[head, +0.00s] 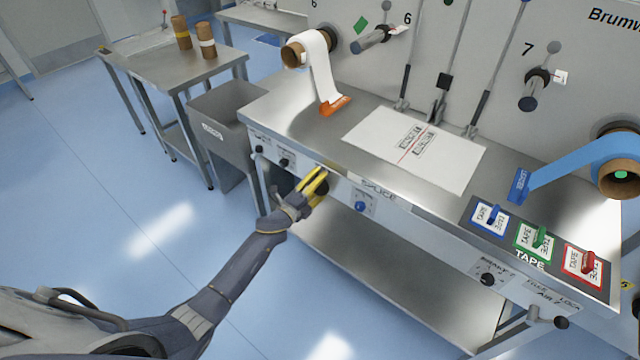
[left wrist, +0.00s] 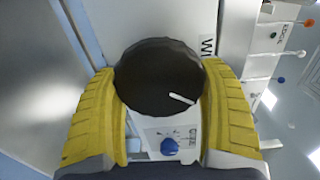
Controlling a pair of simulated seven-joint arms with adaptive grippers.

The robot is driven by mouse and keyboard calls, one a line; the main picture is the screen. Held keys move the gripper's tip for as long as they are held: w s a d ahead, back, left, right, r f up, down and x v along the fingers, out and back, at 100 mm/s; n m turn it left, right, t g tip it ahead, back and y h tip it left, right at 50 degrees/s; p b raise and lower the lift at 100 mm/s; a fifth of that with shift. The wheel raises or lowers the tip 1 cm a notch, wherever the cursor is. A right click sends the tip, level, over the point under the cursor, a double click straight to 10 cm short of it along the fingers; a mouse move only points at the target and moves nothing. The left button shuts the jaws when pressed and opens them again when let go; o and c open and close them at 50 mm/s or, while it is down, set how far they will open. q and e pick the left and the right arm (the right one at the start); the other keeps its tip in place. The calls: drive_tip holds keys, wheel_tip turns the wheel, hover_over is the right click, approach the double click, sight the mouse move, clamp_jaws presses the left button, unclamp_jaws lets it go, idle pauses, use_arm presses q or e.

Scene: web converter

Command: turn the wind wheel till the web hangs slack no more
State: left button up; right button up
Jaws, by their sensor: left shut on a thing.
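The wind wheel is a round black knob (left wrist: 160,78) on the front panel of the steel bench, with a white mark low on its right side. My left gripper (head: 318,184) has yellow fingers and is shut on this knob, one finger on each side, as the left wrist view (left wrist: 160,95) shows. In the head view the knob (head: 322,188) is mostly hidden by the fingers. The white web (head: 320,70) hangs from the roll at the back to an orange piece on the bench; a blue web (head: 570,165) runs from the right roll to the bench. My right gripper is not in view.
A blue button (head: 361,206) sits right of the knob, and smaller black knobs (head: 284,162) sit left. A grey bin (head: 225,120) stands left of the bench. The floor in front is clear.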

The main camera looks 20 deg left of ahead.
use_arm(q)
drive_tip(key=shift+f+m, duration=0.1)
drive_tip(key=shift+m, duration=0.4)
drive_tip(key=o, duration=1.2)
drive_tip(key=shift+c, duration=0.2)
drive_tip(key=v, duration=1.2)
